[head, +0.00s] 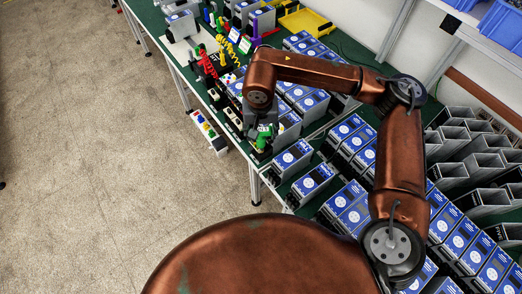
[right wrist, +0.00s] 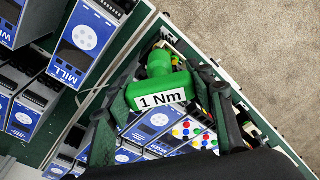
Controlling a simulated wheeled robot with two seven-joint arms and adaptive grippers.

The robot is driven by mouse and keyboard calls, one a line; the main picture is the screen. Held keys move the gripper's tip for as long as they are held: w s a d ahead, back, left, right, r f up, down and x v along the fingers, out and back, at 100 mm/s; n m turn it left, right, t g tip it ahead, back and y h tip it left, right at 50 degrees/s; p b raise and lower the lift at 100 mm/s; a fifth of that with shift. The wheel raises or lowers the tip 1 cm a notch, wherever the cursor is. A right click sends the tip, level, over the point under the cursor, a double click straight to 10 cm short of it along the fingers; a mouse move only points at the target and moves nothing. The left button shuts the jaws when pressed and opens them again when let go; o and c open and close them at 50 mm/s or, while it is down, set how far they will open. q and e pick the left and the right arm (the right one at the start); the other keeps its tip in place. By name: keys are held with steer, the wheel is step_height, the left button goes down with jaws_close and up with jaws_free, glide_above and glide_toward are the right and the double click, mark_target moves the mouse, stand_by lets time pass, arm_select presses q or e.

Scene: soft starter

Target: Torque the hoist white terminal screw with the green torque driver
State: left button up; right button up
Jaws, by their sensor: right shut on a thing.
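My right gripper (head: 262,124) is over the front edge of the green bench and is shut on the green torque driver (head: 263,141). In the right wrist view the driver (right wrist: 156,65) lies between the two dark fingers of the gripper (right wrist: 162,88), with its white "1 Nm" label facing the camera. Its working tip is hidden. Blue-and-grey soft starters (head: 292,158) stand on the bench around it. One in the wrist view reads "MILL" (right wrist: 80,50). I cannot make out which unit is the hoist, nor its white terminal screw. My left gripper is not in view.
Red and yellow coiled tools (head: 207,66) stand along the bench left of my arm. A yellow bin (head: 304,22) is at the back. Empty grey housings (head: 478,150) crowd the right. The floor (head: 95,150) is clear.

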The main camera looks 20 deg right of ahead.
steer(key=shift+f+b, duration=0.1)
steer(key=shift+b, duration=0.2)
steer(key=m, duration=0.4)
steer(key=shift+m, duration=0.3)
